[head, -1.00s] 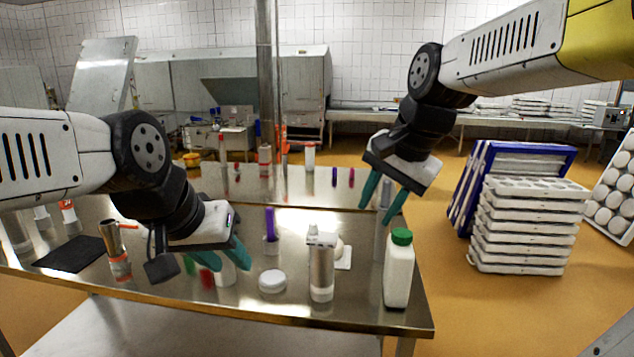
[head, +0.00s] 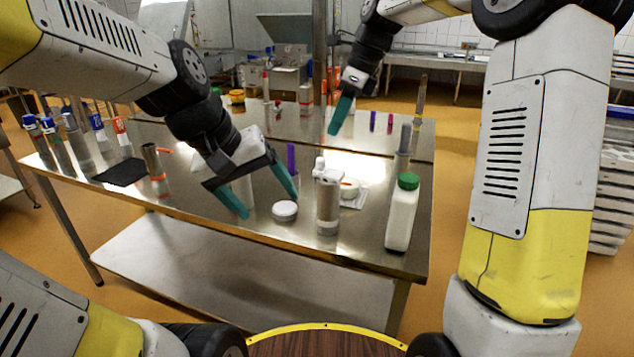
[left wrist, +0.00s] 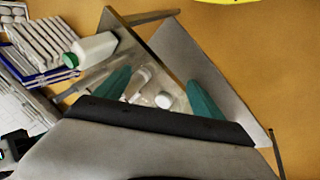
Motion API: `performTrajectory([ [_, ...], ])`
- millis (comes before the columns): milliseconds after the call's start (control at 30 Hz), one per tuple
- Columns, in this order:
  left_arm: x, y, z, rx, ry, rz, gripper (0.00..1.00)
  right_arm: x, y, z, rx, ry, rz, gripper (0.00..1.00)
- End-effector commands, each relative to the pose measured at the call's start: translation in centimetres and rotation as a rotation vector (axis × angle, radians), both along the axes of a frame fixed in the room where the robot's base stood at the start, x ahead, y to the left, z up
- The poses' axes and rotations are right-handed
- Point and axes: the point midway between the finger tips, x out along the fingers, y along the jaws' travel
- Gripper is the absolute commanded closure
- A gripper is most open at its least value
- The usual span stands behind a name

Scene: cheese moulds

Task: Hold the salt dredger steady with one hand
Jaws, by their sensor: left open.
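A beige and grey cylinder with a clear base and a white top (head: 327,205), which looks like the salt dredger, stands upright on the steel table (head: 190,200) near its front edge. A round white lid or tub (head: 284,211) lies just left of it. My left gripper (head: 266,205) is open and empty, above the table's front edge, left of the cylinder and apart from it. In the left wrist view, the cylinder (left wrist: 140,79) and the white lid (left wrist: 164,100) show between the open fingers (left wrist: 160,75). My right gripper (head: 338,118) is above the table's far side; its fingers overlap.
A white bottle with a green cap (head: 402,212) stands right of the cylinder at the table's corner. A purple marker (head: 291,158) stands behind. Several bottles (head: 62,140) stand far left.

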Motion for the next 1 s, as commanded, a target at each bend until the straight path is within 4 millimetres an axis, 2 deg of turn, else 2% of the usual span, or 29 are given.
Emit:
performTrajectory([
  [467,8.4,-3.5,-8.2,-0.419,0.512,0.421,0.21,0.0,0.0,0.0,0.0,-0.002,0.002,0.64],
  [833,14.9,-4.2,-17.0,-0.719,0.862,0.804,0.21,0.0,0.0,0.0,0.0,-0.002,0.002,0.64],
  [900,16.7,-4.5,-17.7,-0.82,0.93,0.907,0.21,0.0,0.0,0.0,0.0,-0.002,0.002,0.64],
  [1000,19.0,-5.1,-17.2,-0.952,1.006,1.017,0.21,0.0,0.0,0.0,0.0,-0.002,0.002,0.64],
])
